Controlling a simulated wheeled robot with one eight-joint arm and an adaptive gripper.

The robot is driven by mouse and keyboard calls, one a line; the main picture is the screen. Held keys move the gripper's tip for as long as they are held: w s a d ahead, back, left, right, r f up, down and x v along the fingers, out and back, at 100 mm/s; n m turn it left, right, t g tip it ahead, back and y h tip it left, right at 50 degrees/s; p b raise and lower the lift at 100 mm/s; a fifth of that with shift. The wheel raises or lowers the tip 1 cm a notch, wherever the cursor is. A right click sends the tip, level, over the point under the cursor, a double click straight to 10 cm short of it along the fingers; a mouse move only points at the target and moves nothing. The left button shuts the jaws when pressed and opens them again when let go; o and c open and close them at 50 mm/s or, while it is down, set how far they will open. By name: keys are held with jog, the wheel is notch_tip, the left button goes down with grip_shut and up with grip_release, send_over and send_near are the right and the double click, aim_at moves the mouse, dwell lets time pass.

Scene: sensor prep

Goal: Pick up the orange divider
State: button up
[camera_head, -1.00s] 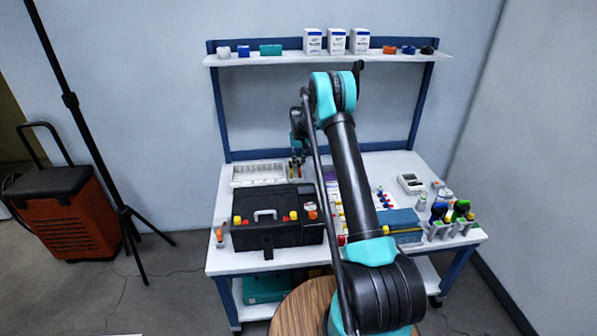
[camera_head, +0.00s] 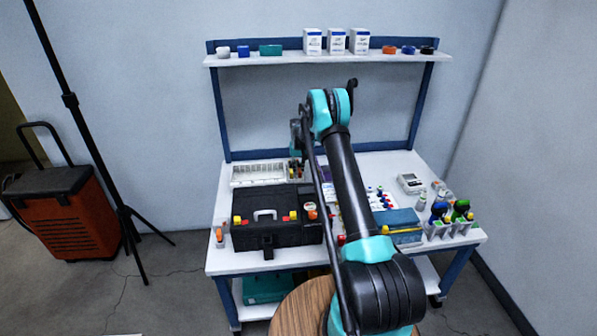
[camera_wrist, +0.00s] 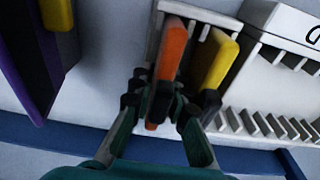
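The orange divider (camera_wrist: 172,52) is a thin upright slab in a pale slotted holder (camera_wrist: 156,25) in the wrist view. My gripper (camera_wrist: 165,101) has its two fingers drawn in on either side of the divider, with the dark pads against it. A bit of orange shows below the pads, and the pads hide the middle of the divider. The divider is still at the holder. A yellow divider (camera_wrist: 217,60) stands just right of it, close to my right finger. In the head view the gripper end is small and partly hidden by my arm.
A purple-edged dark panel (camera_wrist: 40,75) with a yellow piece lies left in the wrist view. A white slotted rack (camera_wrist: 265,95) is at right. On the bench (camera_head: 232,262) are a black toolbox (camera_head: 275,234), a white rack (camera_head: 258,175) and several bottles at right.

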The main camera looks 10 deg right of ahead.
grip_shut()
jog(key=shift+r, duration=0.1)
